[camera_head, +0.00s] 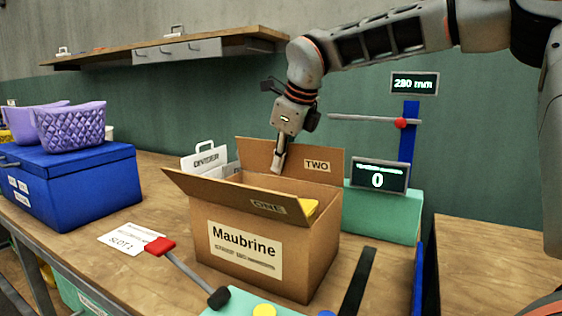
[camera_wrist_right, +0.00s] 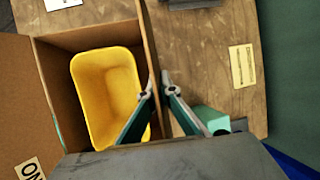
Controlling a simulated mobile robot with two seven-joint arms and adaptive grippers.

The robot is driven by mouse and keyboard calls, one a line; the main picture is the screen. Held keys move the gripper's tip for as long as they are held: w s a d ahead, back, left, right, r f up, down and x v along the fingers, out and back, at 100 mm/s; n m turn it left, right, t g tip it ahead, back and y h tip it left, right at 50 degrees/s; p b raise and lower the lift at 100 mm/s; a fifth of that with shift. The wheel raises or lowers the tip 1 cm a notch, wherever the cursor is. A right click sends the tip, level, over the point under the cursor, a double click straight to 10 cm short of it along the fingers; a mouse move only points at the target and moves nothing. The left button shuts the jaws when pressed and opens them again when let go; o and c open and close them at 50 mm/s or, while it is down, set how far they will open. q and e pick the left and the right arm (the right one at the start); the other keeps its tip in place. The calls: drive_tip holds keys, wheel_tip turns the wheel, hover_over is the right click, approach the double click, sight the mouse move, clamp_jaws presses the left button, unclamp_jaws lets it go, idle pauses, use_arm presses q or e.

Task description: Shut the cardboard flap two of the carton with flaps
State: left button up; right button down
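The brown carton (camera_head: 214,209) labelled "Maubrine" stands open on the bench. Flap one (camera_head: 185,187) slopes outward on its near side, its label partly legible. Flap two (camera_head: 322,181), labelled "TWO", stands up along the far side. My right gripper (camera_head: 279,166) is at the top edge of flap two, pointing down. In the right wrist view its fingertips (camera_wrist_right: 158,90) are close together, one on each side of the thin flap two (camera_wrist_right: 146,45), and look shut on it. A yellow bin (camera_wrist_right: 103,85) sits inside the carton. My left gripper is not in view.
Divider cards (camera_head: 204,158) stand behind the carton. A red-ended lever (camera_head: 187,270) lies in front. A blue box (camera_head: 78,188) with purple baskets is at left.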

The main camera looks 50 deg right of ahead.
drive_tip(key=shift+a+f+h, duration=0.1)
drive_tip(key=shift+f+h, duration=0.05)
drive_tip(key=shift+h, duration=0.15)
drive_tip(key=c, duration=2.3)
unclamp_jaws()
drive_tip(key=shift+c, duration=0.2)
drive_tip(key=v, duration=1.2)
